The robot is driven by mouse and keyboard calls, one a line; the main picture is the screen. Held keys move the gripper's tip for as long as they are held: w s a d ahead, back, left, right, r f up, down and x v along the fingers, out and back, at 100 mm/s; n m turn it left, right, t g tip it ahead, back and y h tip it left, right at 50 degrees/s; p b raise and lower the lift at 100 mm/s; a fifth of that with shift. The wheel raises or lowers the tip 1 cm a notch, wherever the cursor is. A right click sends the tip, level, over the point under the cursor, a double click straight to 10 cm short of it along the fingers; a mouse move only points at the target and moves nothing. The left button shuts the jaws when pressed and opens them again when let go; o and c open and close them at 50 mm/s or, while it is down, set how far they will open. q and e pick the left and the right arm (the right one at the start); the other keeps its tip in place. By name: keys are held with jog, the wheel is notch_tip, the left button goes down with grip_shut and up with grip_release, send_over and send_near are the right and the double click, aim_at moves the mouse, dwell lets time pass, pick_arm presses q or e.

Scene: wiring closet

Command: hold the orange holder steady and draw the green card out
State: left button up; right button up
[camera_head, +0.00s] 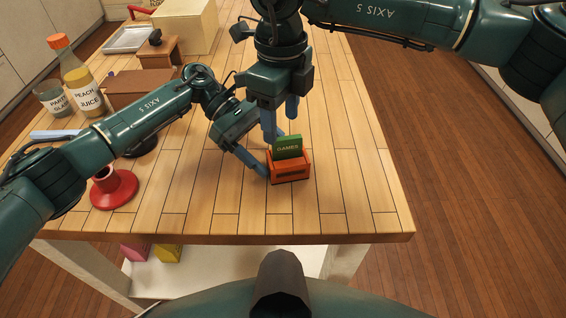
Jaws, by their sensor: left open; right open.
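The orange holder (291,172) stands upright on the wooden table near its front edge. The green card (287,148), with lettering on it, stands in the holder with its upper part showing above the rim. My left gripper (262,158) is open at the holder's left side, with one blue finger close to its left wall; I cannot tell whether it touches. Its other finger is partly hidden. My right gripper (281,127) is open and points down just above and behind the card, its blue fingers apart. The card's lower part is hidden inside the holder.
A red round-based stand (115,190) is at the left front under my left arm. A juice bottle (80,92), a glass (54,100) and a brown box (140,84) stand at the left. A tray (129,39) and beige box (187,27) are farther back. The table's right side is clear.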

pick_arm(q)
jog(key=shift+x, duration=1.15)
grip_shut()
jog(key=c, duration=1.3)
grip_release()
jog(key=o, duration=1.5)
jog(key=shift+c, duration=0.2)
